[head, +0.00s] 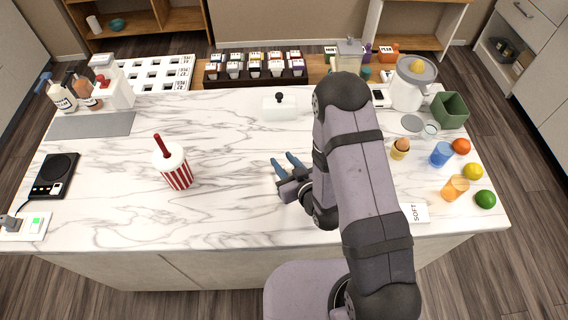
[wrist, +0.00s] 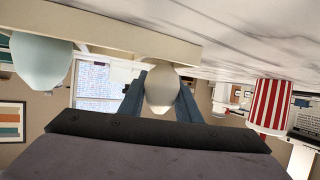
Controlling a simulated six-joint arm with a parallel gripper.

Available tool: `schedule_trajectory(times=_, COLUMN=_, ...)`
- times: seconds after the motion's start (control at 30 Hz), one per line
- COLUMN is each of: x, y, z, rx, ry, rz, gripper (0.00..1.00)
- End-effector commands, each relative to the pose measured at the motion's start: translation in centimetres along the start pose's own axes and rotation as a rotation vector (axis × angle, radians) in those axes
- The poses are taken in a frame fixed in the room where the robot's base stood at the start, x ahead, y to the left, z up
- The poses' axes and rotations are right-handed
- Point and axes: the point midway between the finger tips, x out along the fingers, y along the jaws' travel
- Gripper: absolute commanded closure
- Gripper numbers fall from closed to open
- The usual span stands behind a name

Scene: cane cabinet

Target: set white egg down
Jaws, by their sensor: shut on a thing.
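My gripper (head: 285,162) is low over the marble counter, left of my forearm in the head view. In the wrist view, which looks upside down, its blue fingers (wrist: 162,100) are shut on the white egg (wrist: 162,92). The egg overlaps the edge of a cream rack (wrist: 110,38); I cannot tell whether it rests in it. A pale blue egg (wrist: 40,62) sits at this rack, to the left in the wrist view. The head view does not clearly show the white egg or the rack; my arm covers that area.
A red-striped cup (head: 177,170) with a straw stands to the left. A white lidded dish (head: 280,108) is behind my gripper. A brown egg in a yellow cup (head: 399,154), a SOFT card (head: 414,213), glasses and fruit are at the right. The counter's front middle is clear.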

Motion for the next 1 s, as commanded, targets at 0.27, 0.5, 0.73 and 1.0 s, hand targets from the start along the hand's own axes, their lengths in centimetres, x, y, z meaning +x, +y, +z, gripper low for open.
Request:
schedule_trajectory(times=0.27, x=0.6, y=0.0, z=1.4, rx=0.000, ry=0.001, rz=0.000, gripper=0.92)
schedule_trajectory(times=0.5, x=0.6, y=0.0, z=1.4, rx=0.000, ry=0.001, rz=0.000, gripper=0.92)
schedule_trajectory(times=0.73, x=0.7, y=0.0, z=1.7, rx=0.000, ry=0.000, rz=0.000, gripper=0.53)
schedule_trajectory(times=1.0, x=0.7, y=0.0, z=1.7, rx=0.000, ry=0.000, rz=0.000, gripper=0.51)
